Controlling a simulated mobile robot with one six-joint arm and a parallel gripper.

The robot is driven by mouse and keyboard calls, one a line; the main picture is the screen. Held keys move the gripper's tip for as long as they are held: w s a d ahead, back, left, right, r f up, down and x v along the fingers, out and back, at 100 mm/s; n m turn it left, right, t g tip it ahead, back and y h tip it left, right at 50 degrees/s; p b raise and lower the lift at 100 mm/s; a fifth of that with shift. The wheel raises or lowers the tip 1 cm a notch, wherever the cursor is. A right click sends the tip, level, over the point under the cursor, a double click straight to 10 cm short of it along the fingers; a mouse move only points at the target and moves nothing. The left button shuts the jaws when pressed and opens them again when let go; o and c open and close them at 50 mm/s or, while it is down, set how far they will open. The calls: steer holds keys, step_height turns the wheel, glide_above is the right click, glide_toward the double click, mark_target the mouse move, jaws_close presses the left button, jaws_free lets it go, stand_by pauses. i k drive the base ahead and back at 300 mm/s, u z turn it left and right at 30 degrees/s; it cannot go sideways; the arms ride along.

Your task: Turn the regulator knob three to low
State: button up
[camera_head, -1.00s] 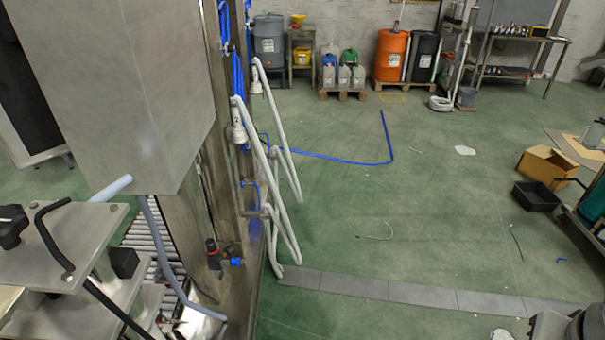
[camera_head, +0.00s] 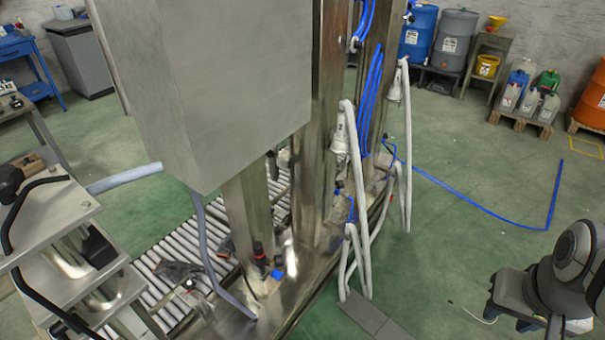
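A small regulator-like fitting with a red ring and black body (camera_head: 260,256) stands low on the steel machine frame, beside a blue fitting (camera_head: 277,273). Two pale units hang on the frame's right side, one nearer (camera_head: 341,140) and one farther (camera_head: 396,86), with white hoses below them. No number three or low mark can be read, so I cannot tell which knob is regulator three. My arm shows at the lower right, well apart from these parts. Its dark end (camera_head: 512,298) may be my gripper; its fingers cannot be made out.
A large grey cabinet (camera_head: 220,80) blocks part of the frame. A roller conveyor (camera_head: 185,260) runs below it, with a metal stand (camera_head: 70,235) at the left. Blue hose (camera_head: 470,205) lies on the green floor. Drums (camera_head: 455,38) and canisters (camera_head: 530,95) stand at the back.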

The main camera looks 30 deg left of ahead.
mark_target(258, 247)
steer(key=u, duration=0.6)
steer(key=i, duration=0.8)
steer(key=u, duration=0.4)
steer(key=k, duration=0.9)
steer(key=u, duration=0.15)
steer(key=i, duration=0.9)
steer(key=z, duration=0.05)
